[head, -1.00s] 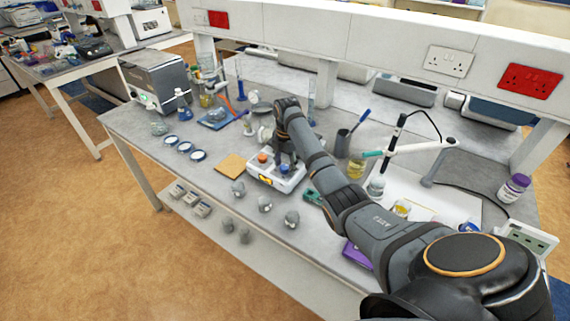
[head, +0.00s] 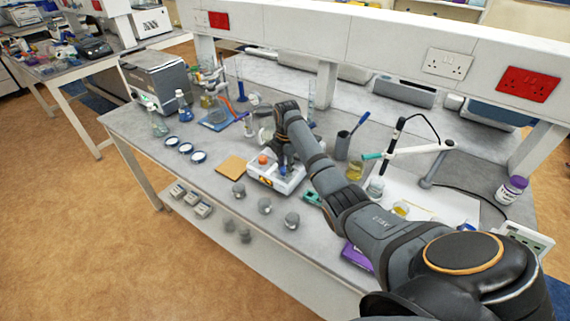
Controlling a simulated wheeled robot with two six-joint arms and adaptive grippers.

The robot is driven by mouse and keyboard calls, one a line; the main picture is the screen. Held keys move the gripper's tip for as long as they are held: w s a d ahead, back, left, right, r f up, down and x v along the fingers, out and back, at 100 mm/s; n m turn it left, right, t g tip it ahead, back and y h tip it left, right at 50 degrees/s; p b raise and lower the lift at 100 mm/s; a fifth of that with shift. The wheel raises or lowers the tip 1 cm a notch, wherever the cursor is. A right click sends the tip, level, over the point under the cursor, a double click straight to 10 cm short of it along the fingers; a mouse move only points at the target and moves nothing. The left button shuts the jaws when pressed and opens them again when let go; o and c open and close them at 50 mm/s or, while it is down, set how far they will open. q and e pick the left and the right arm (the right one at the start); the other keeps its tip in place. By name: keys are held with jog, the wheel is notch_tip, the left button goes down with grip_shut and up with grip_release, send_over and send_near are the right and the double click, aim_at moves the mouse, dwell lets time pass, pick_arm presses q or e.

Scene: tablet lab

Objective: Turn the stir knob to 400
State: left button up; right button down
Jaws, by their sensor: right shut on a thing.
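The hotplate stirrer (head: 262,180), a small white box with a dark panel, sits near the middle of the bench's front. It has an orange knob (head: 263,160) on the left and a blue knob (head: 283,171) on the right. My right gripper (head: 283,165) points down at the blue knob and is shut on it. The fingers and wrist partly hide this knob and the stirrer's back. Dial marks and any reading are too small to make out. My left gripper is not in view.
An orange-brown square pad (head: 231,165) lies left of the stirrer. Several grey knobbed pieces, one of them here (head: 264,206), stand along the front edge.

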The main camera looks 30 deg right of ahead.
jog(key=m+p, duration=0.2)
jog(key=shift+r+m+p, duration=0.3)
jog(key=shift+p, duration=0.05)
jog(key=m+p, duration=0.3)
jog(key=shift+f+m, duration=0.1)
jog(key=shift+m, duration=0.2)
jog(key=m+p, duration=0.2)
jog(key=m, duration=0.1)
jog(key=m+p, duration=0.1)
jog(key=m, duration=0.3)
jog(key=shift+f, duration=0.1)
jog(key=m+p, duration=0.1)
jog(key=m, duration=0.2)
jog(key=shift+a+m, duration=0.1)
jog(key=shift+m, duration=0.3)
jog(key=m, duration=0.4)
jog(key=shift+w+m, duration=0.1)
jog(key=shift+m, duration=0.2)
jog(key=m, duration=0.4)
jog(key=shift+g+p, duration=0.3)
jog(key=m, duration=0.4)
jog(key=shift+m, duration=0.5)
